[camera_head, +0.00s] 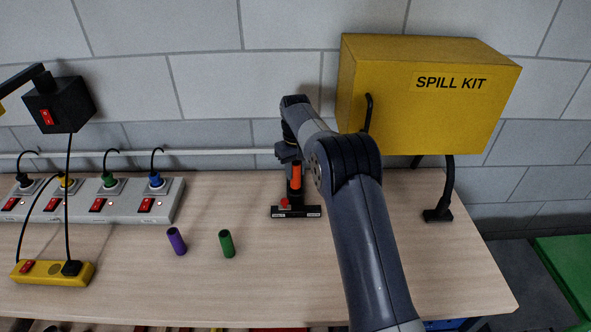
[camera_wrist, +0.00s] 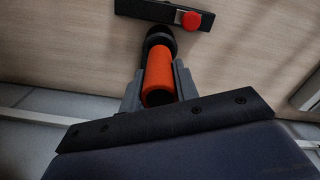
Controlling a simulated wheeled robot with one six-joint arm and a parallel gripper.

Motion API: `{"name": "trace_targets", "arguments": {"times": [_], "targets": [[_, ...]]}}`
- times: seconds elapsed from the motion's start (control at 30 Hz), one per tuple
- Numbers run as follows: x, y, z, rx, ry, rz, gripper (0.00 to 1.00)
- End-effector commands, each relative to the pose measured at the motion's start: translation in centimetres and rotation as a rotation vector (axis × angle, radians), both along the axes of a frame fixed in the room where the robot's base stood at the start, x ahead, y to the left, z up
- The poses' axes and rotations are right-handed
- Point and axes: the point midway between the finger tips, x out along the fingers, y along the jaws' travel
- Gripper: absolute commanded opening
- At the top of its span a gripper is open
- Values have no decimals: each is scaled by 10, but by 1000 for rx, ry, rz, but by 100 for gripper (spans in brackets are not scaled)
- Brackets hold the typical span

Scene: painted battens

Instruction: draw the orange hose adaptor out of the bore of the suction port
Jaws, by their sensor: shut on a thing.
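The orange hose adaptor (camera_head: 296,175) is an upright cylinder; it also shows in the wrist view (camera_wrist: 158,72). My gripper (camera_head: 291,155) comes down on it from above, and in the wrist view its two grey fingers (camera_wrist: 158,88) are shut on either side of it. The suction port (camera_head: 296,196) is a black upright tube on a flat dark base with a red button. In the wrist view the port's black mouth (camera_wrist: 160,38) lies at the adaptor's far end. The adaptor is in line with the port; how deep it sits in the bore is hidden.
A purple tube (camera_head: 177,241) and a green tube (camera_head: 227,244) stand left of the port. A grey socket strip (camera_head: 130,200) and a yellow one (camera_head: 50,272) are further left.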

Motion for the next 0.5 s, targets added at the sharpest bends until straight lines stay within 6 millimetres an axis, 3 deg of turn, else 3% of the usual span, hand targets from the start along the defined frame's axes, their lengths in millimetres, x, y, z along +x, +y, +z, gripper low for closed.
{"name": "trace_targets", "arguments": {"times": [0.5], "targets": [[0, 0, 10, 1, -2, 0, 6]]}}
